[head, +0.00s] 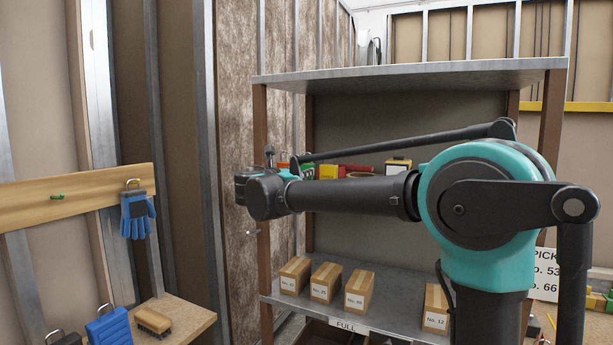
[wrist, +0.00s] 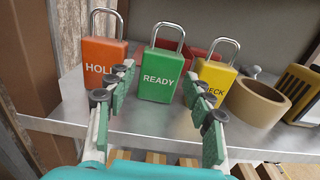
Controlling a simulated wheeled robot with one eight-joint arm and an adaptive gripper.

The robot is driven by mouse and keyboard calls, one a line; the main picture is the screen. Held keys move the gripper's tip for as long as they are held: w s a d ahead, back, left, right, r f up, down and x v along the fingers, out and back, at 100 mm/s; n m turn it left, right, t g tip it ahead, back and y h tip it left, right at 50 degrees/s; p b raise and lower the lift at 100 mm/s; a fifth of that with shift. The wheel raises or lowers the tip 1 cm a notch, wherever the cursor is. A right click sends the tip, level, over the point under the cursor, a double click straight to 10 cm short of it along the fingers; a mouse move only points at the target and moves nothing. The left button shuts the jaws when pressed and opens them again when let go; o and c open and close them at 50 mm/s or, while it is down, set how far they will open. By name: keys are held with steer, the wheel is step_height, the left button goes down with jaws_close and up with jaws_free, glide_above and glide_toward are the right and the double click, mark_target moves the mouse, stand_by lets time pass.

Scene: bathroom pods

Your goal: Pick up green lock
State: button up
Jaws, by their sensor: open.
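The green lock (wrist: 159,84), marked READY, stands upright on a metal shelf between two other locks in the wrist view, its shackle up. My gripper (wrist: 160,92) is open and empty, with its green-padded fingers spread to either side of the green lock and nearer the camera. The fingers appear apart from the lock. In the head view my gripper (head: 252,188) is at the shelf's left part, and the green lock (head: 307,172) is mostly hidden behind my arm.
An orange lock (wrist: 97,62) stands left of the green lock and a yellow lock (wrist: 213,75) stands right, both close to the fingers. A tape roll (wrist: 257,103) is further right. Boxes (head: 326,283) sit on the lower shelf. The shelf's left post (head: 261,130) is near my gripper.

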steer(key=shift+f+x, duration=0.15)
steer(key=shift+x, duration=1.25)
steer(key=shift+f+x, duration=0.1)
steer(key=shift+x, duration=1.3)
steer(key=shift+d, duration=0.1)
steer(key=c, duration=0.8)
steer(key=shift+r, duration=5.05)
